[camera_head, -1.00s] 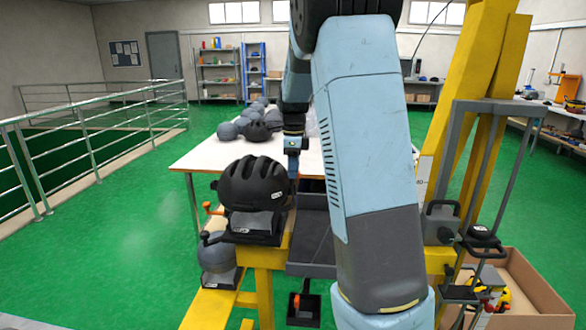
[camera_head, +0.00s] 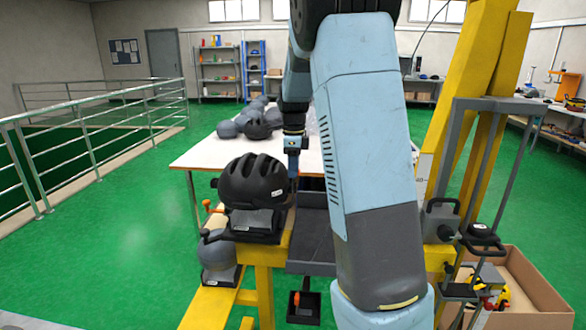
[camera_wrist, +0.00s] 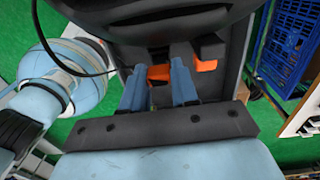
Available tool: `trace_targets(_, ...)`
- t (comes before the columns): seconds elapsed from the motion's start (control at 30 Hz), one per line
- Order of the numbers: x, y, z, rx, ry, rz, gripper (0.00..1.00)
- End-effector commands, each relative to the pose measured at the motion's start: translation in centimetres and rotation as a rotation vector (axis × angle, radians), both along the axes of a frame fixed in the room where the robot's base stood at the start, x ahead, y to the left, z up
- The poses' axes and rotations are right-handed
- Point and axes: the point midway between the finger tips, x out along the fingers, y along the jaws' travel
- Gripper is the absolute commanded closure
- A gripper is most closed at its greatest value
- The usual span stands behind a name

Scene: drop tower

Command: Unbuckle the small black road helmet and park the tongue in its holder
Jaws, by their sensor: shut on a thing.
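A second orange piece (camera_wrist: 206,65) shows just right of the fingers. I cannot make out the tongue holder for certain.
Grey headforms (camera_head: 228,130) and another dark helmet (camera_head: 258,130) stand on the white table (camera_head: 200,155) behind. A dark tray (camera_head: 312,240) lies right of the helmet. A yellow post (camera_head: 475,100) and a cardboard box (camera_head: 535,290) stand at right. Green floor is free at left.

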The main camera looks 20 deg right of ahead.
Motion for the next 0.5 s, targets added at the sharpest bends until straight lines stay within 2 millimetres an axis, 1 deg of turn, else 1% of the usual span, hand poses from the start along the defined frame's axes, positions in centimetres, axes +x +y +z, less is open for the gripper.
trace_targets(0.5, -0.01, 0.02, -0.61, 0.000, 0.000, 0.000, 0.88)
